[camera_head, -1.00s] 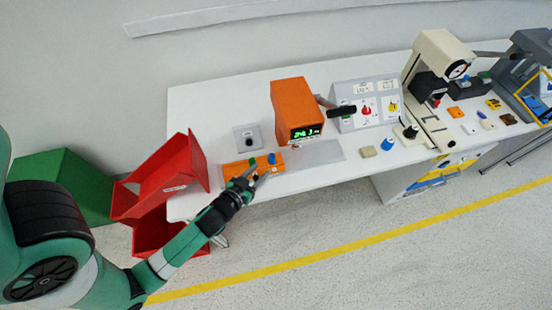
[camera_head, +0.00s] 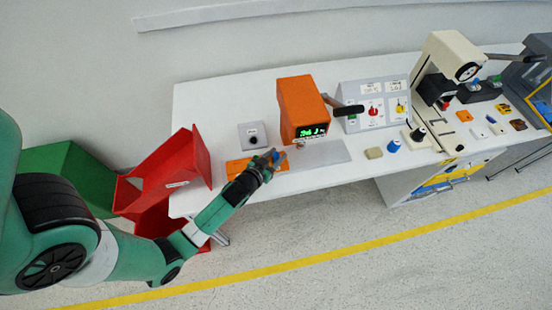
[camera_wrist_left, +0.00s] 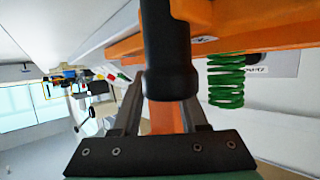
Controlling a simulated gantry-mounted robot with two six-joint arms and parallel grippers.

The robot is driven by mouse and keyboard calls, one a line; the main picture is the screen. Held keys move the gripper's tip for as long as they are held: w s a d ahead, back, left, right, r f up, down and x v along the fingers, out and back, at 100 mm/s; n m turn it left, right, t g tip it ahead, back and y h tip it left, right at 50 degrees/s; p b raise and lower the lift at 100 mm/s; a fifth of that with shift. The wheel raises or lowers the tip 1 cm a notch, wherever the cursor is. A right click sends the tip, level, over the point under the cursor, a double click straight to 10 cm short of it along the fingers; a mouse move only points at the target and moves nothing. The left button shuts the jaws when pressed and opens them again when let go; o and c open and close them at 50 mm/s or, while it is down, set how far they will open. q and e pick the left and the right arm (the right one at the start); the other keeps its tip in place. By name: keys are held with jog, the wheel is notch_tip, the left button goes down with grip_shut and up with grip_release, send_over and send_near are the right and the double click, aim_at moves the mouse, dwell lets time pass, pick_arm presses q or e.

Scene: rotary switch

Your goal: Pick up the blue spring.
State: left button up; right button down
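The blue spring (camera_head: 279,156) shows as a small blue patch at the right end of the orange holder (camera_head: 236,166) in the head view. My left gripper (camera_head: 272,158) is at it, fingertips beside or around the spring; I cannot tell which. In the left wrist view, a green spring (camera_wrist_left: 226,82) is to the right, against the orange holder (camera_wrist_left: 285,36). A large black cylindrical part (camera_wrist_left: 168,55) fills the middle and hides the fingertips, and no blue shows there. Whether the left gripper is open or shut is unclear. My right gripper is out of view.
An orange device with a green display (camera_head: 301,110) stands just behind the gripper. A grey box with a black knob (camera_head: 252,135) is behind the holder. Red bins (camera_head: 165,180) are at the left table end. A blue knob (camera_head: 393,146) and beige block (camera_head: 374,153) lie rightward.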

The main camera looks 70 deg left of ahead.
pick_arm(q)
grip_shut()
jog(key=shift+r, duration=0.25)
jog(key=r, duration=0.1)
jog(key=r+p, duration=0.2)
jog(key=shift+s+d+r, duration=0.15)
jog(key=shift+s+r, duration=0.1)
jog(key=shift+r, duration=0.15)
jog(key=a+r+p+v, duration=0.1)
jog(key=r+p+v, duration=0.2)
jog(key=v, duration=1.2)
